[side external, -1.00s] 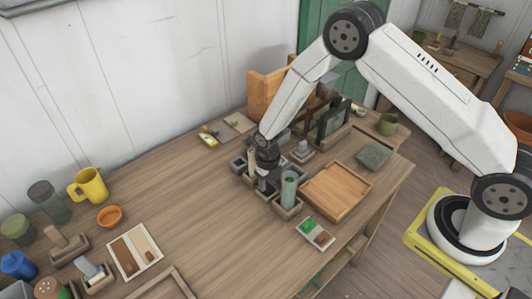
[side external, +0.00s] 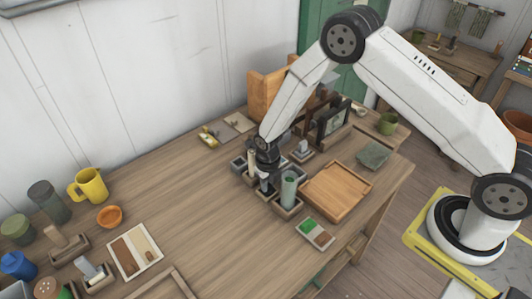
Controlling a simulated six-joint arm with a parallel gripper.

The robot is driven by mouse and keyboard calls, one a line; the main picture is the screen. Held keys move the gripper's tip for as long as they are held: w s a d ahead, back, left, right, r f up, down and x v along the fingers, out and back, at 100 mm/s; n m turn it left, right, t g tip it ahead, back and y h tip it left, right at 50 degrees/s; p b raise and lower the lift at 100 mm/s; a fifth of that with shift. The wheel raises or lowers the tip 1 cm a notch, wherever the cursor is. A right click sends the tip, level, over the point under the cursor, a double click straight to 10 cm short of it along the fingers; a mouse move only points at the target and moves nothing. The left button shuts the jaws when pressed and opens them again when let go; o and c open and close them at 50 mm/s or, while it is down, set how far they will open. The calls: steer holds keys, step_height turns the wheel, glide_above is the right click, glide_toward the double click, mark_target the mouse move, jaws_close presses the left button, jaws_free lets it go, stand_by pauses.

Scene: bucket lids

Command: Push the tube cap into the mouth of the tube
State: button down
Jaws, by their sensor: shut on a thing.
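The tube (side external: 289,188) is a grey-green upright cylinder standing in a square wooden holder (side external: 287,210) near the middle of the table. My gripper (side external: 266,187) points down just left of the tube, beside it and low over the group of small holders. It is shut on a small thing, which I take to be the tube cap. The cap is too small and too hidden by the fingers to make out clearly. The tube's mouth faces up, and I see no cap on it.
A pale upright cylinder (side external: 251,162) stands close left of my gripper. A wooden tray (side external: 337,190) lies right of the tube, and a small card with a green patch (side external: 315,234) lies in front. A dark frame (side external: 333,121) stands behind.

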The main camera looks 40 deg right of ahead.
steer(key=shift+r, duration=0.15)
steer(key=shift+r, duration=2.9)
steer(key=shift+r, duration=0.6)
step_height(320, 180, up, 17)
steer(key=s+m, duration=0.6)
steer(key=s, duration=0.2)
steer(key=shift+d+f, duration=0.15)
steer(key=shift+f, duration=2.55)
steer(key=shift+f, duration=0.15)
steer(key=shift+f, duration=1.95)
